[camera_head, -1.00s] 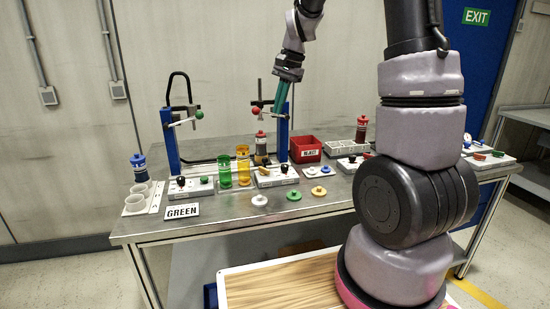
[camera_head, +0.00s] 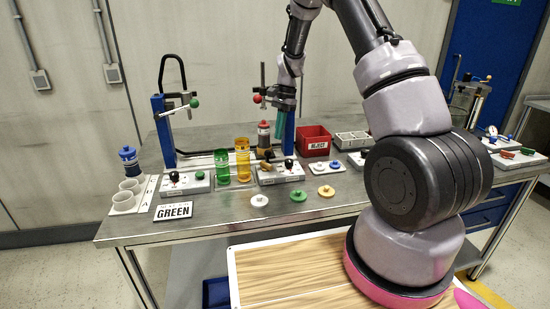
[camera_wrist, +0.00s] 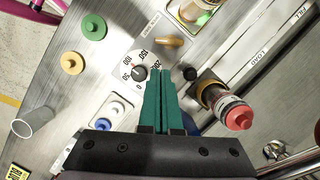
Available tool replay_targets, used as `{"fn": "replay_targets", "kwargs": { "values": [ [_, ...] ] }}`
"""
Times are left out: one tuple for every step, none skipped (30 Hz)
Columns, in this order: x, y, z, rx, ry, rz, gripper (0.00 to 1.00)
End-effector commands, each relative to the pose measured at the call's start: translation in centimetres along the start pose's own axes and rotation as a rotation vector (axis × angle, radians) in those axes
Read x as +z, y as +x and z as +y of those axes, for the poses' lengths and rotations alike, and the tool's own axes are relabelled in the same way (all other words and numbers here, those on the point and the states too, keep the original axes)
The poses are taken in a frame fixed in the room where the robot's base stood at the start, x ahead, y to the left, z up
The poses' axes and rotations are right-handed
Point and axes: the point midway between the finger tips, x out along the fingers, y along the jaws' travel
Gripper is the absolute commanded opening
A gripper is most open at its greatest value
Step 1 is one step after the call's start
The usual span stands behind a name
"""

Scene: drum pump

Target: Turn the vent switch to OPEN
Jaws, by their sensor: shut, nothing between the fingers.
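My gripper (camera_head: 280,136) points down behind the middle control box, its green fingers together and empty. In the wrist view the fingertips (camera_wrist: 163,73) appear close beside a white dial plate (camera_wrist: 127,58) numbered 0 to 200, with a small dark knob (camera_wrist: 139,73). An orange-tan lever (camera_wrist: 170,42) lies just beyond the fingertips. A black knob (camera_wrist: 190,73) is to their right. Contact is not clear.
A red-capped bottle (camera_wrist: 230,112) is right of my fingers. Green (camera_head: 222,168) and amber (camera_head: 242,160) cylinders stand left of the box. A red bin (camera_head: 314,141) is to the right. White, green and yellow discs lie in front. A blue-posted frame (camera_head: 164,130) stands left.

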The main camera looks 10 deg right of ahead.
Motion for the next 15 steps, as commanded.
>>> {"fn": "replay_targets", "kwargs": {
  "values": [
    [0.0,0.0,0.0,0.0,0.0,0.0,0.0],
    [0.0,0.1,0.0,0.0,0.0,0.0,0.0],
    [0.0,0.2,0.0,0.0,0.0,0.0,0.0],
    [0.0,0.4,0.0,0.0,-0.001,0.0,0.0],
    [0.0,0.6,0.0,0.001,-0.001,-0.001,0.0],
    [0.0,1.1,0.0,0.001,0.0,-0.001,0.0],
    [0.0,1.5,0.1,0.002,0.0,-0.002,0.0],
    [0.0,1.9,0.1,0.002,0.0,-0.002,0.0],
    [0.0,2.6,0.1,0.003,-0.001,-0.002,0.0],
    [0.0,3.2,0.1,0.003,-0.001,-0.002,0.0],
    [0.0,3.8,0.0,0.002,-0.001,-0.002,0.0],
    [0.1,4.6,0.1,0.003,-0.001,-0.002,0.0],
    [0.1,5.2,0.1,0.003,-0.001,-0.002,0.0],
    [0.1,5.7,0.1,0.003,-0.001,-0.002,0.0],
    [0.1,6.4,0.1,0.002,-0.001,-0.002,0.0]
  ]
}}
